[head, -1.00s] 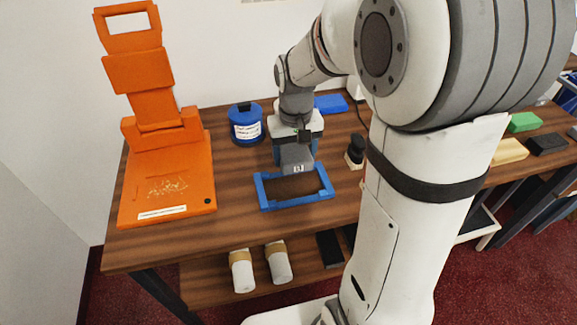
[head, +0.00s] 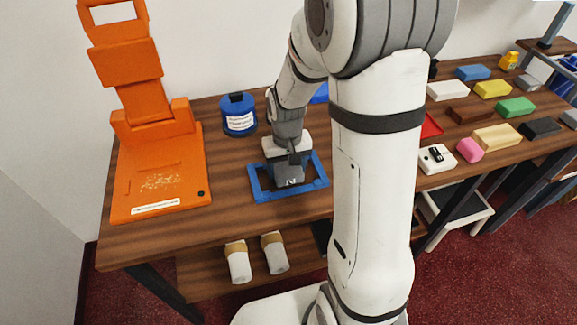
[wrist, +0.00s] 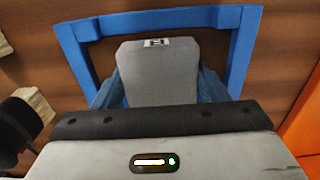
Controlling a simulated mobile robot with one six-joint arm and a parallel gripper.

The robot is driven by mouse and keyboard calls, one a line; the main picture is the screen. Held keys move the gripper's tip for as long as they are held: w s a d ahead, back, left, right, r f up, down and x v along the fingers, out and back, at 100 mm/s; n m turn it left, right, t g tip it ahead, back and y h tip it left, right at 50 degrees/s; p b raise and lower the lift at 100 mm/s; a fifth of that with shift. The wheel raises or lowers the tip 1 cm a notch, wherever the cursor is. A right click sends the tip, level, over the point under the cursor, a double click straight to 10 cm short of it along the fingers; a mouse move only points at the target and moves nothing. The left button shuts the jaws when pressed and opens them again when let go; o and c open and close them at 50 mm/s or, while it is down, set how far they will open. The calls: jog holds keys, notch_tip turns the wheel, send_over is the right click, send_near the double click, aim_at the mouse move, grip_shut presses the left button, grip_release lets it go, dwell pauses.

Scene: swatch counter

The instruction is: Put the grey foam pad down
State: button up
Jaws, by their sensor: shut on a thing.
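The grey foam pad (wrist: 158,75) is between my gripper's blue fingers, with a small black-and-white mark on its far end. My gripper (head: 288,172) is shut on the pad, over the blue rectangular frame (head: 262,195) on the wooden table. In the head view the grey foam pad (head: 289,179) shows inside the frame's outline. In the wrist view the blue frame (wrist: 160,20) surrounds the pad's far end, with a gap of bare wood between. I cannot tell whether the pad touches the table.
An orange hinged device (head: 160,175) stands left on the table (head: 225,225). A blue tub (head: 238,115) stands behind the frame. Several coloured blocks (head: 492,88) lie on the right. Two white rolls (head: 238,265) are on the lower shelf.

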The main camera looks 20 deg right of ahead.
aim_at(287, 167)
jog(key=shift+f, duration=0.15)
jog(key=o, duration=0.9)
jog(key=shift+o, duration=0.2)
notch_tip(287, 167, up, 12)
jog(key=s+r+t, duration=0.2)
jog(key=s+r, duration=0.2)
jog(key=s, duration=1)
jog(key=shift+s+d+t, duration=0.2)
jog(key=shift+s+t, duration=0.1)
jog(key=shift+s, duration=0.05)
